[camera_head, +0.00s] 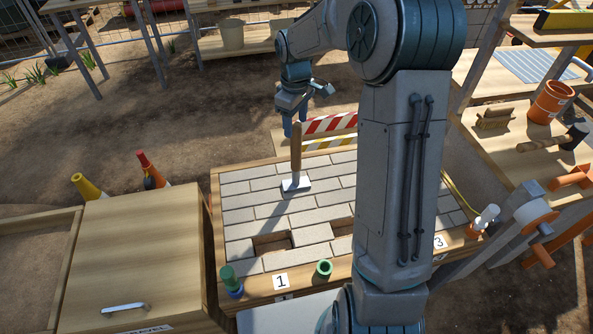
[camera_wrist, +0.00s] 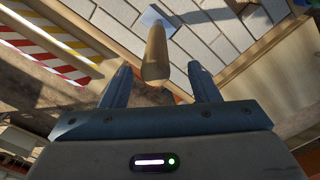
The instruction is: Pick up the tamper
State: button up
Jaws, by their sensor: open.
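The tamper stands upright on the paving bricks, with a wooden handle (camera_head: 296,146) and a flat pale metal foot (camera_head: 296,184). In the wrist view its handle (camera_wrist: 156,58) points toward the camera and lies between the lines of the two fingers, just beyond their tips. My gripper (camera_head: 295,128) is at the top of the handle in the head view, behind or above it. In the wrist view my gripper (camera_wrist: 160,80) is open, with one finger on each side of the handle's end. I see no clear contact.
The brick bed (camera_head: 238,188) has open gaps (camera_head: 271,242) near its front. A red-and-white striped barrier (camera_head: 330,124) stands behind it. A wooden box (camera_head: 130,250) is at left. Shelves at right hold an orange pot (camera_head: 550,102) and a brush (camera_head: 494,118).

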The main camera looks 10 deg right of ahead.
aim_at(296, 134)
jog(key=shift+w+d+f+p, duration=0.1)
jog(key=shift+w+f+p, duration=0.05)
jog(key=shift+f, duration=1.2)
jog(key=shift+w+f+p, duration=0.1)
jog(key=shift+f+p, duration=0.05)
jog(key=shift+f, duration=1.15)
grip_shut()
jog(key=shift+w+r, duration=0.1)
jog(key=shift+r, duration=0.05)
